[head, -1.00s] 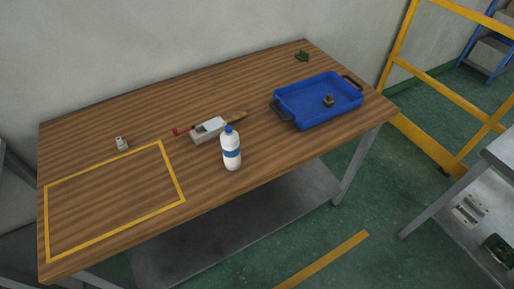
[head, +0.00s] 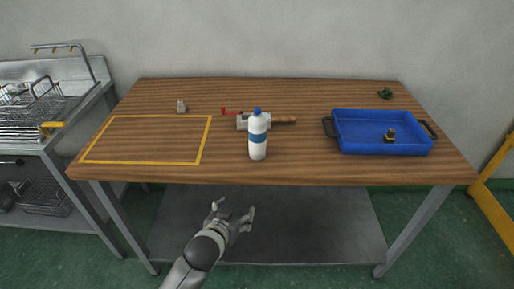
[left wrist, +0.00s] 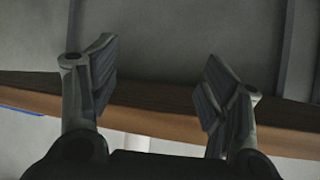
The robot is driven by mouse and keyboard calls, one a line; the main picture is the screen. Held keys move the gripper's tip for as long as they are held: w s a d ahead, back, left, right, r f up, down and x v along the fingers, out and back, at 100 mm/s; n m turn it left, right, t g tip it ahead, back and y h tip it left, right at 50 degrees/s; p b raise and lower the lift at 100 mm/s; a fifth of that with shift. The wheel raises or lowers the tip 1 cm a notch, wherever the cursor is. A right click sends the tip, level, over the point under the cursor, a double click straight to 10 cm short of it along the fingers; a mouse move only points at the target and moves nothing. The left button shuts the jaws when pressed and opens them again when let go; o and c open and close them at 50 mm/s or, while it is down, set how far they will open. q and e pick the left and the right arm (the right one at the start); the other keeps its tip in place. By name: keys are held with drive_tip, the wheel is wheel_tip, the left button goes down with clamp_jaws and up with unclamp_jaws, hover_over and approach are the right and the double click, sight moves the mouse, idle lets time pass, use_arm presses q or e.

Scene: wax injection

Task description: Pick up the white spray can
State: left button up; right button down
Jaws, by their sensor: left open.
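The white spray can (head: 258,149), with a blue cap and blue band, stands upright near the front edge of the wooden table, about mid-length. My left gripper (head: 234,208) is open and empty. In the head view it shows below the table's front edge, a little left of the can and apart from it. In the left wrist view its two fingers (left wrist: 160,85) are spread with the table edge behind them. A pale patch shows low between them; I cannot tell whether it is the can. My right gripper is not in view.
A grey tool with a brown handle (head: 285,120) lies behind the can, beside a small red item (head: 224,110). A blue tray (head: 362,147) holding a small part (head: 390,135) is at right. A yellow outlined area (head: 208,140) at left is clear. A small grey item (head: 181,107) lies behind it.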

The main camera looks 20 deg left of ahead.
use_arm(q)
wheel_tip(320, 180, up, 10)
drive_tip(key=w+r+t+b, duration=0.1)
drive_tip(key=w+t+b, duration=0.1)
drive_tip(key=t, duration=0.4)
approach(255, 134)
drive_tip(key=w, duration=0.5)
drive_tip(key=w+p, duration=0.1)
drive_tip(key=w, duration=0.1)
drive_tip(key=shift+a+r+n, duration=0.15)
drive_tip(key=shift+a+n, duration=0.15)
drive_tip(key=shift+a, duration=0.05)
drive_tip(key=shift+w+d+f+p, duration=0.1)
drive_tip(key=shift+w+f+p, duration=0.05)
drive_tip(key=shift+w, duration=1.25)
drive_tip(key=shift+w+d+f+p, duration=0.15)
drive_tip(key=shift+w+f, duration=0.05)
drive_tip(key=shift+w, duration=1.2)
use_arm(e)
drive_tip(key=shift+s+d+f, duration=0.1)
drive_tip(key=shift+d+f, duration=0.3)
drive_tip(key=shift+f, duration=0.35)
use_arm(q)
drive_tip(key=c, duration=1.1)
drive_tip(key=shift+c, duration=0.7)
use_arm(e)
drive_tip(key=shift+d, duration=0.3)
use_arm(q)
drive_tip(key=shift+r, duration=0.15)
